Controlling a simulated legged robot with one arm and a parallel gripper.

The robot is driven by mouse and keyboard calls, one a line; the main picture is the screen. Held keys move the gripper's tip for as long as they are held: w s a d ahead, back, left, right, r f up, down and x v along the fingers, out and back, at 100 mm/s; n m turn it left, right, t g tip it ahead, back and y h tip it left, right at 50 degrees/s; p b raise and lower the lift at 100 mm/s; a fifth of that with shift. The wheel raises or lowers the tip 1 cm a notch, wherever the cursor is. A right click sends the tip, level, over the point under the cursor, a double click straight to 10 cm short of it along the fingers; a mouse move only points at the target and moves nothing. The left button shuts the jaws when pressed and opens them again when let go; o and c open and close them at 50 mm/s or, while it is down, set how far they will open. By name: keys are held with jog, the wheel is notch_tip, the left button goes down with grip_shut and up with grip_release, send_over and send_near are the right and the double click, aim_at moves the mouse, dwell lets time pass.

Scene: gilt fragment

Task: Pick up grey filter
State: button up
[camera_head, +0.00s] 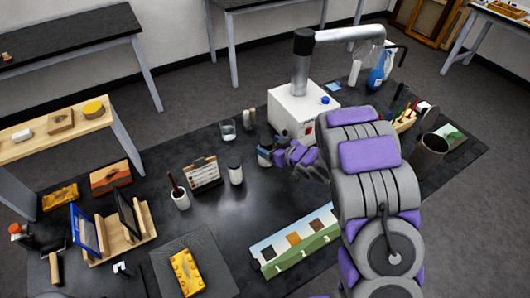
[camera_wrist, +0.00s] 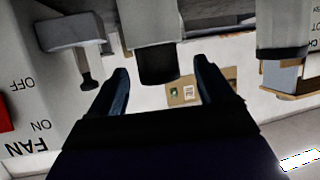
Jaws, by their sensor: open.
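No thing in view is labelled as the grey filter. A dark grey-framed panel (camera_head: 128,213) stands tilted in the wooden rack (camera_head: 143,221) at the left of the black table, beside a blue-framed panel (camera_head: 86,231). I cannot tell for certain that the grey panel is the filter. My gripper (camera_head: 265,154) is above the table in front of the white fan box (camera_head: 303,110), far to the right of the rack. In the wrist view my gripper (camera_wrist: 161,68) is open, with its two dark fingers apart. A black cylindrical end shows beyond them; I cannot tell whether it is between them.
A glass beaker (camera_head: 228,130), a white-bodied jar (camera_head: 235,174), a brush cup (camera_head: 180,198) and a small card stand (camera_head: 203,174) lie between my gripper and the rack. A numbered sample board (camera_head: 297,241) and a dark mat (camera_head: 215,270) are in front.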

aim_at(262, 142)
jog(key=shift+w+a+f, duration=0.25)
jog(key=shift+w+a, duration=0.05)
jog(key=shift+w, duration=0.2)
jog(key=b+x, duration=0.1)
jog(key=x, duration=0.3)
jog(key=shift+a, duration=0.15)
jog(key=shift+r, duration=0.1)
jog(key=c, duration=1.1)
jog(key=shift+o, duration=0.2)
